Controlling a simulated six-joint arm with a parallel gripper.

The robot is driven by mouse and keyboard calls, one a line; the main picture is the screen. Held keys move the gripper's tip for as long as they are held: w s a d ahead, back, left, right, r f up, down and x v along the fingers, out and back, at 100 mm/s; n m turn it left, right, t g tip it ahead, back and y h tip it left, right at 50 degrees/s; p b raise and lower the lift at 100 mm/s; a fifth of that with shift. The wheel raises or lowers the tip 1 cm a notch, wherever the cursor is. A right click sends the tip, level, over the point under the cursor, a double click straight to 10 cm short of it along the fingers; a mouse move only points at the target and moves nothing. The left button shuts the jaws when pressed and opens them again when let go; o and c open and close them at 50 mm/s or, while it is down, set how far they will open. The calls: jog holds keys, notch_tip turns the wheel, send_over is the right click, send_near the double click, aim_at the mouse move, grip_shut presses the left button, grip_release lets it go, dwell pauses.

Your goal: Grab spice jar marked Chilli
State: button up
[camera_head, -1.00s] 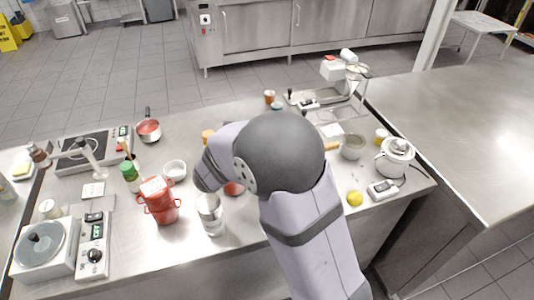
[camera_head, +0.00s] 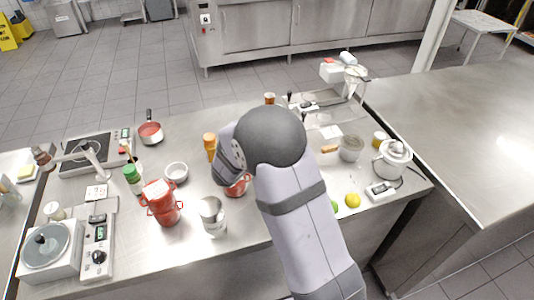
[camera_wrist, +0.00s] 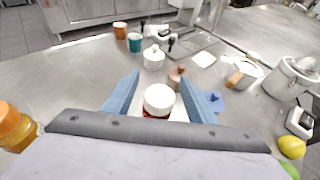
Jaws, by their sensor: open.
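In the wrist view, a small jar with a white lid and reddish contents (camera_wrist: 158,100) stands between the two blue fingers of my gripper (camera_wrist: 161,98). The fingers are open, one on each side of it, with visible gaps. My gripper's palm hides the jar's lower part, and no label can be read, so I cannot tell whether it says Chilli. In the head view my own arm hides the gripper and this jar.
An orange-capped bottle (camera_wrist: 14,127) is close at the left. A pinkish-brown container (camera_wrist: 177,78) stands just behind the right finger. A white lidded pot (camera_wrist: 153,58), a teal cup (camera_wrist: 134,42) and a brown-orange jar (camera_wrist: 120,31) stand farther back. A lemon (camera_wrist: 291,147) lies at the right.

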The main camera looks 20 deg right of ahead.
jog(key=shift+w+d+f, duration=0.25)
jog(key=shift+w+d, duration=0.15)
jog(key=shift+w, duration=0.05)
jog(key=c, duration=1.2)
jog(key=shift+c, duration=0.2)
jog(key=shift+r, duration=0.1)
notch_tip(320, 180, up, 10)
jog(key=b, duration=0.1)
